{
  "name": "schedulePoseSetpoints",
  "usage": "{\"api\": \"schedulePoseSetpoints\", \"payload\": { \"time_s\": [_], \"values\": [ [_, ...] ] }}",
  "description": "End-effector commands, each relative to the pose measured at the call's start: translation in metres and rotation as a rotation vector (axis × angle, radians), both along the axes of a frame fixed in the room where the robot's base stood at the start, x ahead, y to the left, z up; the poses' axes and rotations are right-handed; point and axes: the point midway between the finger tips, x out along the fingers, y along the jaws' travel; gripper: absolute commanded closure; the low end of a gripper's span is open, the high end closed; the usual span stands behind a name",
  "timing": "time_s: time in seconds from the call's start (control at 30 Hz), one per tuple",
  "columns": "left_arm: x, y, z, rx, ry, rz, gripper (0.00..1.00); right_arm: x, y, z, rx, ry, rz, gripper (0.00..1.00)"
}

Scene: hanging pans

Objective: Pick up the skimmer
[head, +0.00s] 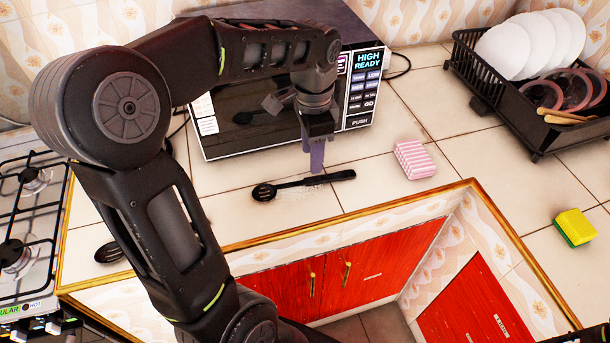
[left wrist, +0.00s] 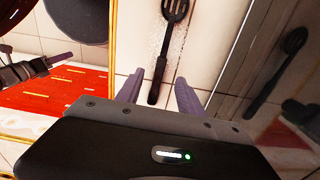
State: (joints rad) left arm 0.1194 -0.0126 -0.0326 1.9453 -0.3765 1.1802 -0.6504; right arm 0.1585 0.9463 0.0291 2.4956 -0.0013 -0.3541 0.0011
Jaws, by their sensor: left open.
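The black skimmer (head: 304,183) lies flat on the tiled counter in front of the microwave, its slotted head to the left and its handle to the right. My left gripper (head: 315,168) is above the handle, fingers pointing down. In the left wrist view, the skimmer (left wrist: 165,52) shows its slotted head at the top, and its handle end lies between the two spread, empty fingers of my left gripper (left wrist: 157,84). Whether the fingers are down at handle height is hard to tell. What looks like my right gripper (left wrist: 55,62) shows small at the left of the wrist view.
The microwave (head: 235,125) stands close behind, its door mirroring the skimmer. A pink striped sponge (head: 414,160) lies to the right, and a dish rack (head: 490,95) farther right. Another dark utensil (head: 108,252) is partly behind my arm. The counter's gilded edge (head: 400,203) runs in front.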

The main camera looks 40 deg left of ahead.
Motion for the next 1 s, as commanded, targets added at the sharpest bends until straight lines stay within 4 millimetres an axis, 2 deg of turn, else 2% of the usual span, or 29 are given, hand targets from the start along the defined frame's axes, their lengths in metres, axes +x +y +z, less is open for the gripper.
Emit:
{"api": "schedulePoseSetpoints", "payload": {
  "time_s": [0.17, 0.4, 0.77, 1.0],
  "values": [
    [0.0, 0.0, -0.003, 0.0, 0.001, 0.0, 0.55, 0.0, 0.0, 0.0, 0.0, 0.0, 0.0, 0.6],
    [0.0, 0.0, -0.025, -0.001, 0.002, 0.001, 0.55, 0.0, 0.0, 0.001, 0.0, 0.0, 0.0, 0.6],
    [0.0, 0.0, -0.029, -0.001, 0.001, 0.001, 0.55, 0.0, 0.0, 0.002, 0.0, 0.0, 0.0, 0.6],
    [0.001, 0.0, -0.06, -0.001, 0.006, -0.001, 0.55, 0.0, 0.0, 0.01, -0.001, 0.001, -0.001, 0.6]
  ]
}}
